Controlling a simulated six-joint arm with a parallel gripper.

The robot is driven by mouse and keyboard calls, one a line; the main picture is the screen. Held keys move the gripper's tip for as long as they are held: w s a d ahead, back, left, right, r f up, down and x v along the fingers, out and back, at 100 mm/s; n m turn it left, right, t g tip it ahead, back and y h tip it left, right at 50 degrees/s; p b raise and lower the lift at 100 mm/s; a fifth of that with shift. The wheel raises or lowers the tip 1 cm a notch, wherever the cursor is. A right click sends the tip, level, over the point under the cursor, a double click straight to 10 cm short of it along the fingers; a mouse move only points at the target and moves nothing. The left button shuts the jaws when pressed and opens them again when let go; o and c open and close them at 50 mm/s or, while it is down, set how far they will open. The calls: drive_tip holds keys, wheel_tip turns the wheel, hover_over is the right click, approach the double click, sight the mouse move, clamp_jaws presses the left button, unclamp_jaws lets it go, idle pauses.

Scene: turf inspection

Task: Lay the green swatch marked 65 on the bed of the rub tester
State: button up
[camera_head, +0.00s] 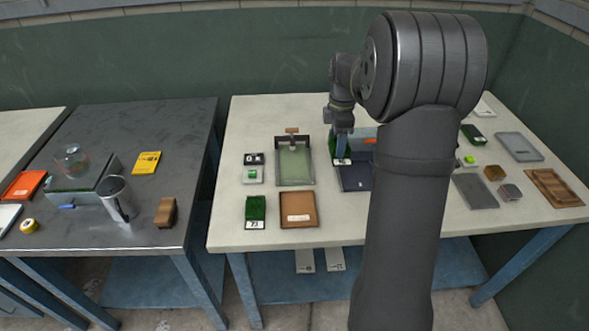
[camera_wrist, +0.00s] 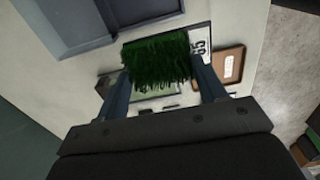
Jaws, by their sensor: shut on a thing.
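My gripper (camera_head: 342,143) is shut on the green swatch marked 65 (camera_head: 341,156) and holds it at the back middle of the pale table. In the wrist view the swatch (camera_wrist: 157,62) is a tuft of dark green turf with a white label reading 65 at its right end, between my two fingers (camera_wrist: 162,76). What looks like the rub tester (camera_head: 295,168) stands to the left of my gripper, with a flat green bed, a dark frame and a wooden-topped part at its back. Nothing lies on the visible bed.
A dark blue tray (camera_head: 354,180) lies just in front of my gripper. Another green swatch marked 73 (camera_head: 255,208) and a brown tray (camera_head: 299,222) lie in front of the tester. My arm hides part of the table.

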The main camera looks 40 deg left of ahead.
drive_tip(key=s+a+f, duration=0.1)
drive_tip(key=a+f, duration=0.1)
drive_tip(key=a, duration=0.2)
drive_tip(key=s+a+f, duration=0.1)
drive_tip(key=a+f, duration=0.1)
drive_tip(key=a, duration=0.3)
drive_tip(key=s+a+f, duration=0.2)
drive_tip(key=a+f, duration=0.1)
drive_tip(key=a, duration=0.1)
drive_tip(key=shift+a, duration=0.25)
drive_tip(key=shift+a+f, duration=0.1)
drive_tip(key=shift+f, duration=1.95)
drive_tip(key=shift+f, duration=0.15)
drive_tip(key=o, duration=1)
drive_tip(key=shift+c, duration=0.2)
